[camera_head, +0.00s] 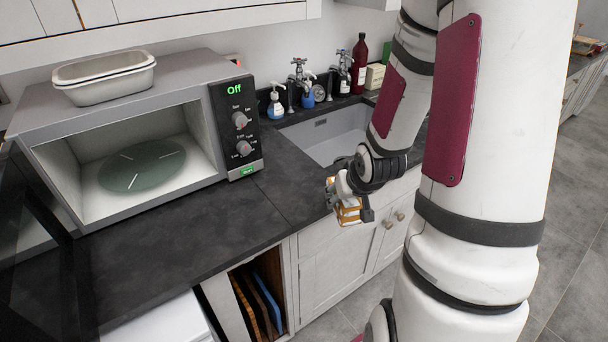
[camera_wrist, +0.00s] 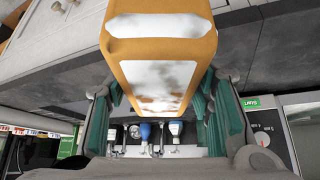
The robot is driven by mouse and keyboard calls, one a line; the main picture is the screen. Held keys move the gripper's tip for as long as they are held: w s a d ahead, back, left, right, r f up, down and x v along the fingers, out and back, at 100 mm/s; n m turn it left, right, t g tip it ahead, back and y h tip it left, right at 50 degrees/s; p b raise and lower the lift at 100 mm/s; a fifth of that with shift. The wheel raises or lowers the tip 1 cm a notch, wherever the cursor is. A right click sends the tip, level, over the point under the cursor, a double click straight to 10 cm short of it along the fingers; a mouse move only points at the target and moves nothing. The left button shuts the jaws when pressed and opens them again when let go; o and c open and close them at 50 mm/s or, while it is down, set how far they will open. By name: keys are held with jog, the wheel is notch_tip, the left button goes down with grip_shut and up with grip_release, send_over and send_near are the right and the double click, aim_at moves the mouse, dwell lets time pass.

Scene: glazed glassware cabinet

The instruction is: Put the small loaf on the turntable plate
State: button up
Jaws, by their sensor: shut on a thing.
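My gripper (camera_head: 349,203) is in front of the counter's edge, by the sink cabinet, to the right of the microwave. It is shut on the small loaf (camera_head: 347,212), a block with orange-brown sides and white faces. In the wrist view the small loaf (camera_wrist: 160,65) fills the upper middle, between the green finger pads of my gripper (camera_wrist: 163,110). The microwave (camera_head: 150,110) stands open on the counter at the left. Its turntable plate (camera_head: 141,167) is a round greenish glass disc on the cavity floor, and it is bare. The display reads "Off".
White dishes (camera_head: 105,80) sit on top of the microwave. The dark counter (camera_head: 190,240) in front of it is clear. A sink (camera_head: 325,135) with taps, a soap dispenser (camera_head: 275,105) and a dark red bottle (camera_head: 359,65) is behind my gripper. The microwave door stands at the far left.

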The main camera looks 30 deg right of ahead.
jog(key=shift+w+d+b, duration=0.3)
jog(key=shift+b, duration=0.1)
jog(key=w+b, duration=0.1)
jog(key=w, duration=0.4)
jog(key=w+f+b, duration=0.1)
jog(key=w, duration=0.4)
jog(key=w+b, duration=0.1)
jog(key=w, duration=0.4)
jog(key=shift+w+d+f+b, duration=0.1)
jog(key=shift+d+f+b, duration=0.15)
jog(key=shift+b, duration=0.1)
jog(key=shift+f, duration=1.65)
jog(key=shift+f, duration=0.15)
jog(key=o, duration=1.4)
